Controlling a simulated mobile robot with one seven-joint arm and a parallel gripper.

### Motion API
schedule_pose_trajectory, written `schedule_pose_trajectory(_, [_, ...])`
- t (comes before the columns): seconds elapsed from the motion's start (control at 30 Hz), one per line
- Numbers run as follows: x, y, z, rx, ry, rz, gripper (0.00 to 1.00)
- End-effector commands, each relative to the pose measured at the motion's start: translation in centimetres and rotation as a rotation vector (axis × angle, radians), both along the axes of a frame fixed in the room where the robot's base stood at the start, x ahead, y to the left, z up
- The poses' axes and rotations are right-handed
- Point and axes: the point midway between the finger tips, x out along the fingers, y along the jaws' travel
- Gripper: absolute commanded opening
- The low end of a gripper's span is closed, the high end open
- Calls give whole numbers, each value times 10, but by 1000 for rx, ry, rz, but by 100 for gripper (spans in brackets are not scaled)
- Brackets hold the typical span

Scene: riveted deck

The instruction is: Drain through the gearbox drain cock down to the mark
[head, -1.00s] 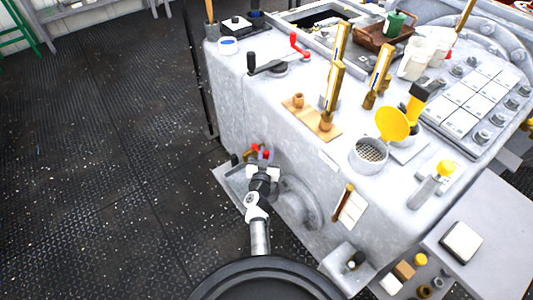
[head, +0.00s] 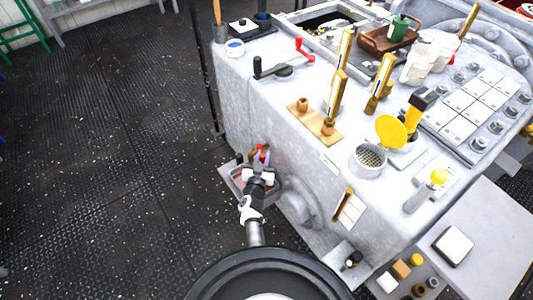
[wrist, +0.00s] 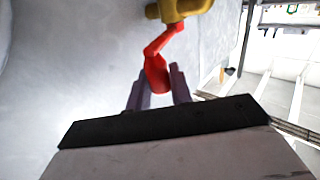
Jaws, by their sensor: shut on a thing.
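The drain cock has a brass body (wrist: 180,8) and a bent red lever (wrist: 157,68), seen in the wrist view. My gripper (wrist: 160,82) is shut on the lower end of the red lever, one finger on each side. In the head view my gripper (head: 261,163) is low at the side of the grey gearbox housing (head: 235,95); the cock is small and partly hidden there. A shallow tray (head: 228,183) lies below the cock, with something brownish in it. Several brass-framed gauges (head: 337,92) stand on the housing; their levels and the mark are too small to read.
A round flange (head: 300,205) sits just right of my gripper on the housing side. A red-handled crank (head: 285,70), a yellow-lidded filler (head: 368,160) and a brown tray (head: 385,38) are on top. A side shelf (head: 480,225) stands at right.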

Motion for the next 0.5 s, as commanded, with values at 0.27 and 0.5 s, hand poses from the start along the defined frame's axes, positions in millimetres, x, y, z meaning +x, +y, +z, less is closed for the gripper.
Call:
schedule_pose_trajectory(0.27, [0,14,1,2,1,14,0])
schedule_pose_trajectory(0.5, [1,14,1,2,0,12,0])
